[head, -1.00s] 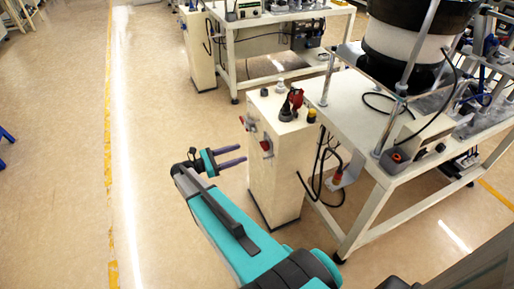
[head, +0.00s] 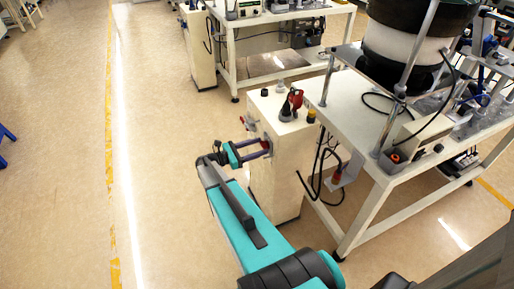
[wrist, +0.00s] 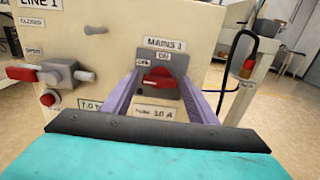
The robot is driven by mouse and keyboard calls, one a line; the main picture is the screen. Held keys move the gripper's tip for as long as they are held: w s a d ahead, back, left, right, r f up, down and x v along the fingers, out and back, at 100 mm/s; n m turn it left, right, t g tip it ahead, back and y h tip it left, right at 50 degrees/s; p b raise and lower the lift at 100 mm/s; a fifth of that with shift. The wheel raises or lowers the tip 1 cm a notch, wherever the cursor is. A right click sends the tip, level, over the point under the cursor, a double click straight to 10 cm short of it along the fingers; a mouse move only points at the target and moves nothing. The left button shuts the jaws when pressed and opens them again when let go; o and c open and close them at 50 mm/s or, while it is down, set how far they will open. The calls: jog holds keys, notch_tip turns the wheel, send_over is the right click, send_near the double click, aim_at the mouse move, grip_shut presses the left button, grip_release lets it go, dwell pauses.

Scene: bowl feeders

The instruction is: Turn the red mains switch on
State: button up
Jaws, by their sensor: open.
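The red mains switch (wrist: 158,80) sits on a dark grey plate on the cream cabinet's face, under a "MAINS 1" label and an "ON" mark. Its red handle looks roughly level. My gripper (wrist: 150,82) is open, with one purple finger on each side of the switch in the wrist view. In the head view my gripper (head: 262,148) is at the cabinet's left face, and its fingers hide most of the switch. I cannot tell whether the fingers touch it.
Left of the switch on the cabinet (head: 283,165) is a lever (wrist: 45,73) with a red grip, marked "CLOSED" and "OPEN", with a red knob (wrist: 48,98) below. A cable and red plug (wrist: 247,68) hang at right. The floor (head: 160,200) at left is clear.

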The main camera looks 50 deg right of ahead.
jog(key=shift+c, duration=0.3)
jog(key=c, duration=0.7)
jog(key=shift+f+m+b, duration=0.15)
jog(key=shift+m+b, duration=0.35)
jog(key=shift+b, duration=0.2)
jog(key=m+b, duration=1.7)
jog(key=b, duration=0.2)
jog(key=shift+s+f, duration=0.1)
jog(key=shift+s, duration=0.05)
